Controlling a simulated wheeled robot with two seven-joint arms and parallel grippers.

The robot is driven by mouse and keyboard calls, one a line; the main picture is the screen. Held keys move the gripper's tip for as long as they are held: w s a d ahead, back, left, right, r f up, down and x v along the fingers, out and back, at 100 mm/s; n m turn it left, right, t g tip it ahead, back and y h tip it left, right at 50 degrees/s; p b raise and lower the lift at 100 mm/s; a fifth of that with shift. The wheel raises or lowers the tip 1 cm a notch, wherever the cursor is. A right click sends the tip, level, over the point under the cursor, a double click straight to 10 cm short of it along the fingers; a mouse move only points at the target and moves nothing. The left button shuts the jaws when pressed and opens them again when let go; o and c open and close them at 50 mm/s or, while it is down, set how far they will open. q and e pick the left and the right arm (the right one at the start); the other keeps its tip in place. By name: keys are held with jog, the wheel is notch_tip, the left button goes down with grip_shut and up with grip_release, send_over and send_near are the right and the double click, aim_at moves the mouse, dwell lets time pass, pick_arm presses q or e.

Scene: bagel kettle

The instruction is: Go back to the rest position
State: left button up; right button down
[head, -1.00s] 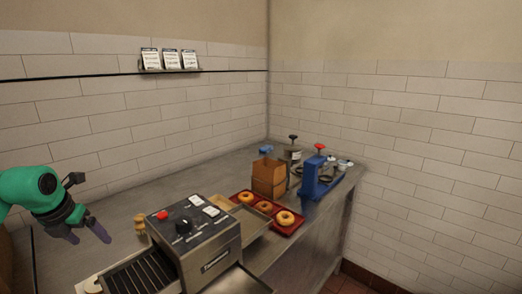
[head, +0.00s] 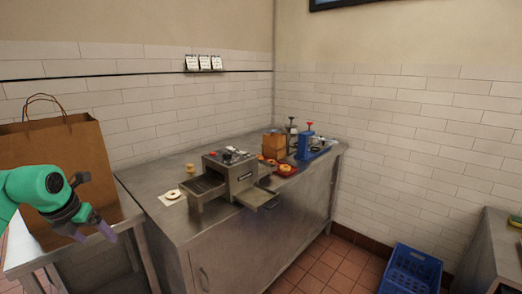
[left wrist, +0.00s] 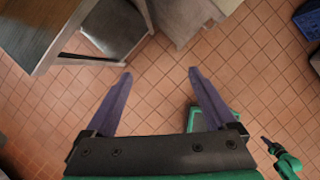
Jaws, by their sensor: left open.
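My left gripper (head: 95,235) is at the left of the head view, in front of a large paper bag. It is open and empty. In the left wrist view its two purple fingers (left wrist: 160,72) are spread apart above the tiled floor, with nothing between them. A green arm part with a dark end (left wrist: 283,158), which seems to be my right arm, shows at the lower right of the left wrist view. The state of its jaws cannot be made out.
A steel counter (head: 215,240) carries a toaster (head: 232,172), a red tray (head: 287,173) with bagels, a small brown bag (head: 274,144) and a blue device (head: 305,142). A large paper bag (head: 60,150) stands left. A blue crate (head: 410,270) is on the floor. Floor between is clear.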

pick_arm(q)
jog(key=w+d+f+n+t+h, duration=0.2)
jog(key=w+d+f+h, duration=0.2)
jog(key=d+f, duration=0.35)
jog(key=w+d+f+n+t+h, duration=0.1)
jog(key=w+d+f+h, duration=0.4)
jog(key=d, duration=0.3)
notch_tip(320, 180, down, 13)
jog(key=s+n+t+y, duration=0.2)
jog(key=n+t, duration=0.2)
jog(key=n, duration=0.6)
jog(key=s+a+f+n+g+y, duration=0.1)
jog(key=s+f+n+g+y, duration=0.15)
jog(key=s+f+n, duration=0.6)
jog(key=s+a+f+n+g+y, duration=0.15)
jog(key=s+f+n+y, duration=0.25)
jog(key=s+f, duration=0.85)
jog(key=s+d+f+n+g, duration=0.3)
jog(key=s+f, duration=0.4)
jog(key=s, duration=0.5)
jog(key=s+d+f+n+g, duration=0.3)
jog(key=s+f, duration=0.4)
jog(key=s, duration=0.5)
jog(key=shift+s+d+f+g, duration=0.15)
jog(key=shift+s+d+g, duration=0.1)
jog(key=shift+s+g, duration=0.1)
pick_arm(e)
jog(key=shift+s+f, duration=0.1)
pick_arm(q)
jog(key=shift+w, duration=0.1)
